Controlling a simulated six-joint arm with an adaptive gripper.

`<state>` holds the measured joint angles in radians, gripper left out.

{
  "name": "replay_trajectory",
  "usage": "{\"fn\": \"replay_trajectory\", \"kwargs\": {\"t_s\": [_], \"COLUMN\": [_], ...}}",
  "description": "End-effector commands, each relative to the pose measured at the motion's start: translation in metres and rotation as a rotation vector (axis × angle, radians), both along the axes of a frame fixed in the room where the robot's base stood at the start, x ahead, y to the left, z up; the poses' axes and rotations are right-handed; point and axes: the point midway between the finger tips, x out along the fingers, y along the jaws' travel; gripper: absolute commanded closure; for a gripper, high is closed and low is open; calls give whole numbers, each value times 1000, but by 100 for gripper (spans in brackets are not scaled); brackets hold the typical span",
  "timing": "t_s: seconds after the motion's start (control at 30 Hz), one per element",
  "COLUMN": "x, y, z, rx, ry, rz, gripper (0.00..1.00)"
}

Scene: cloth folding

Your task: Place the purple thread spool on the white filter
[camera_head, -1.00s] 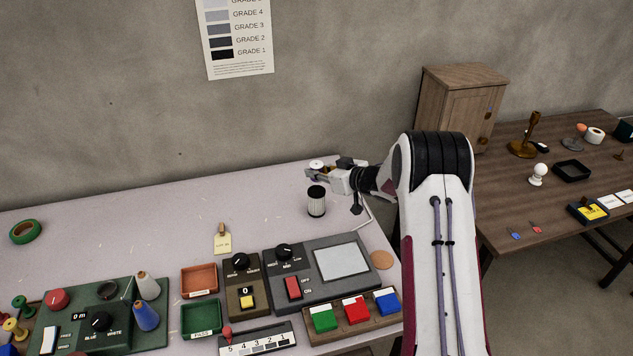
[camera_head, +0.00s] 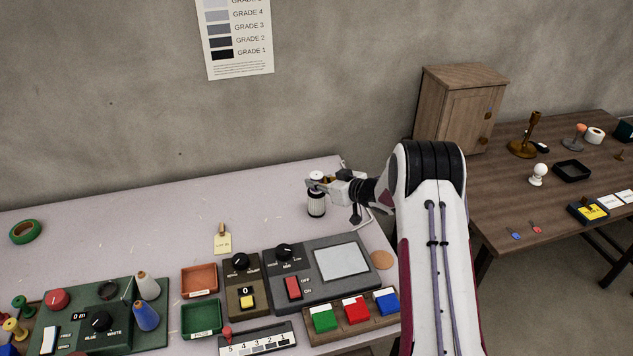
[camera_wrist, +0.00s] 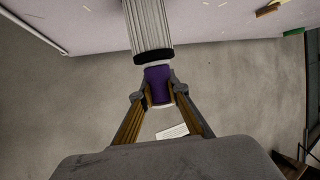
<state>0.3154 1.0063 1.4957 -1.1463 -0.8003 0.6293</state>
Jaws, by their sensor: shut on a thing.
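The white filter (camera_head: 316,209) stands upright near the back right of the pale table. It is ribbed, and its black top shows in the wrist view, where the filter (camera_wrist: 148,22) is at the top. My gripper (camera_head: 319,184) is right over the filter, shut on the purple thread spool. In the wrist view the purple spool (camera_wrist: 158,84) is between both fingertips, with a white end rim close against the filter's black top. Whether they touch cannot be told. In the head view mainly the spool's white top (camera_head: 317,175) shows; the fingers hide much of it.
A grey device with a screen (camera_head: 341,260) and a rack of coloured blocks (camera_head: 353,314) stand in front of the filter. A bent rod (camera_wrist: 306,90) shows at the wrist view's right. The table behind and left of the filter is clear.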

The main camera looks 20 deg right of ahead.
Motion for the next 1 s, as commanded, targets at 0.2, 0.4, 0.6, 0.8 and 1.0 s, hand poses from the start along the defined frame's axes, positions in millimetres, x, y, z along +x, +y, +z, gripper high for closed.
{"fn": "replay_trajectory", "kwargs": {"t_s": [0.2, 0.4, 0.6, 0.8, 1.0], "x": [0, 0, 0, -7, -23], "y": [0, 0, 0, -5, -13], "z": [-2, -2, 1, 5, 13], "rx": [0, 0, 0, -1, 0], "ry": [0, 0, 0, -1, 0], "rz": [0, 0, 0, -1, -1], "gripper": [68, 68, 68, 68, 68]}}
